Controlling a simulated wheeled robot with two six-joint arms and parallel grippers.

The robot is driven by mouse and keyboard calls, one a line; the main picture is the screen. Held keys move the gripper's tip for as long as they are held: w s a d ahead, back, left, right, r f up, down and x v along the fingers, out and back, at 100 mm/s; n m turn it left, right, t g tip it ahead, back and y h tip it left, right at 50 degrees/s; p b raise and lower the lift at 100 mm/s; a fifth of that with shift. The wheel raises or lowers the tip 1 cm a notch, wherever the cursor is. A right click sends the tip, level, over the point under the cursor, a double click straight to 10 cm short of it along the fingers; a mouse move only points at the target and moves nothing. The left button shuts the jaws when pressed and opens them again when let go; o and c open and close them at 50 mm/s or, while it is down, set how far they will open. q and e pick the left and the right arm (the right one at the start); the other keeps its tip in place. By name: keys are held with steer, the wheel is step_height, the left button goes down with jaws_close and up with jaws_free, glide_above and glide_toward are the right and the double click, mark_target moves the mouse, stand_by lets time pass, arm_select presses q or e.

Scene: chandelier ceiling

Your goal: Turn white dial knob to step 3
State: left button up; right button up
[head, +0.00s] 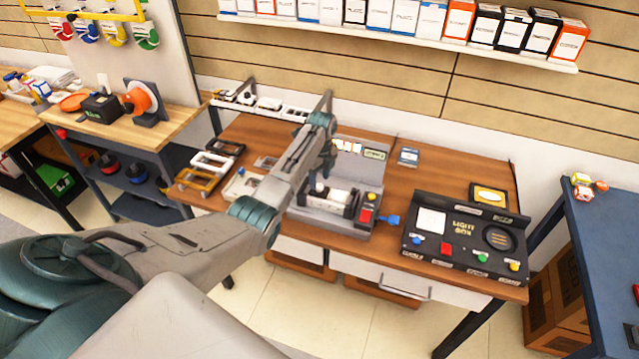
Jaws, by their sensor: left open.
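My left arm reaches in from the left, and its open gripper (321,178) points down over the grey machine (368,160) on the wooden workbench (420,185). A white cylindrical part (337,200) lies in the machine's front recess, just below the gripper. I cannot tell whether the fingers touch it. No white dial knob with step marks can be made out clearly; the arm hides part of the machine's left side. The machine also has a red button (366,215), a yellow button (371,197) and a blue part (390,220) at its right side. My right gripper is out of view.
A black light box (455,262) with coloured buttons stands right of the machine. A blue table (610,240) is at far right. A shelf of boxes (400,35) hangs above.

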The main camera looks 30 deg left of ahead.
mark_target(320, 185)
arm_select(q)
step_height(320, 185, up, 8)
steer(key=b, duration=0.2)
steer(key=shift+w+r, duration=0.15)
steer(key=shift+r, duration=0.05)
steer(key=shift+f, duration=0.1)
